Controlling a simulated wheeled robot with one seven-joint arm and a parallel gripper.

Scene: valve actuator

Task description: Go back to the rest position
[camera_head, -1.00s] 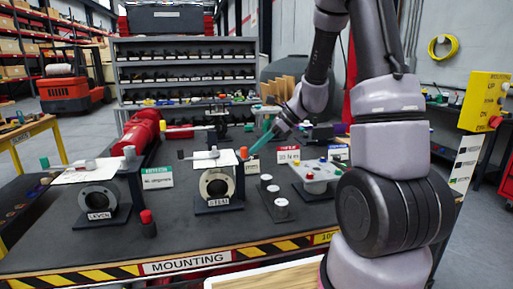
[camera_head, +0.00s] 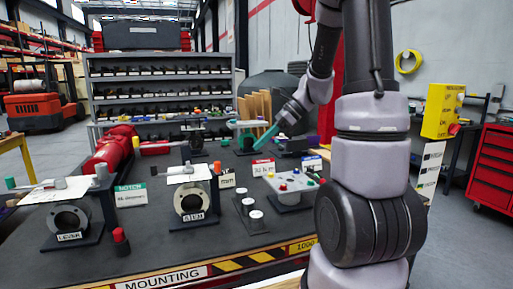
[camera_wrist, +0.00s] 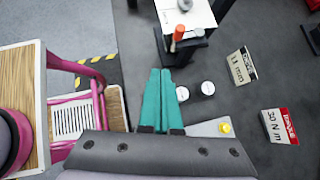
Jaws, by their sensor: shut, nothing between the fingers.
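My gripper (camera_head: 266,139) is held above the far middle part of the dark mounting table (camera_head: 190,251), at the end of my bent arm. Its two teal fingers also show in the wrist view (camera_wrist: 161,97). They lie together, shut, with nothing between them. The valve stand labelled STEM (camera_head: 193,201) is left of the gripper and apart from it. The valve stand labelled LEVER (camera_head: 68,220) is further left.
A red cylinder (camera_head: 113,148) lies behind the valves. A yellow box (camera_head: 442,111) is at the right, near a red tool cabinet (camera_head: 493,165).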

